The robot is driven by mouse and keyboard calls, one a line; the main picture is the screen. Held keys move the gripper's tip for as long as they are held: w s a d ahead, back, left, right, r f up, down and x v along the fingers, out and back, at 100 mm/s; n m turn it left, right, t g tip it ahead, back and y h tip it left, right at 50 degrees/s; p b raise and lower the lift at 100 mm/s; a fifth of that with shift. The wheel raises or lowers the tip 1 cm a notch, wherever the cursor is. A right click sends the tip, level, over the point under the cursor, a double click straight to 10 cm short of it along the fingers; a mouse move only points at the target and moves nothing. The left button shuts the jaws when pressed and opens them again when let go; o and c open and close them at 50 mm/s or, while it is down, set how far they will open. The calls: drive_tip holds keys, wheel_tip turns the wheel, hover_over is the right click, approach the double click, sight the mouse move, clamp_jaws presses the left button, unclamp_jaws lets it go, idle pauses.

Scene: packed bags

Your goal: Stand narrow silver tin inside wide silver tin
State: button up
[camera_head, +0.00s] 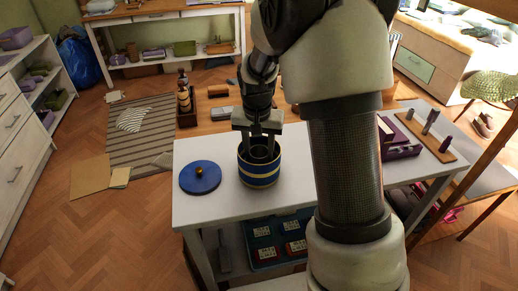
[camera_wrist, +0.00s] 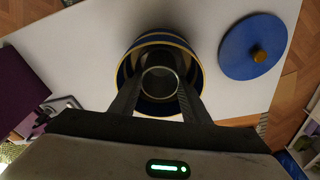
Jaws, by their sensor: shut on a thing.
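A round blue canister (camera_head: 260,176) with gold bands stands upright and uncovered on the white table. It also shows in the wrist view (camera_wrist: 158,38). Inside its mouth, the wrist view shows a round silver-grey rim with a dark hollow, which looks like a silver tin (camera_wrist: 160,71). My gripper (camera_head: 261,146) points down into the canister, its fingers (camera_wrist: 160,92) on both sides of this tin and shut on it. I cannot tell whether this is the narrow tin, whether a wider tin is around it, or whether its base touches anything. No other silver tin is clear.
A blue lid (camera_head: 201,178) with a gold knob lies flat left of the canister. On the right are a purple box (camera_head: 402,152) and a wooden board (camera_head: 427,137) with small upright items. The white tabletop (camera_head: 215,212) is clear in front of the lid.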

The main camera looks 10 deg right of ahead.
drive_tip(key=shift+f, duration=0.4)
idle(0.4)
drive_tip(key=o, duration=1.4)
drive_tip(key=shift+r, duration=0.1)
wheel_tip(320, 180, up, 10)
drive_tip(key=p, duration=0.7)
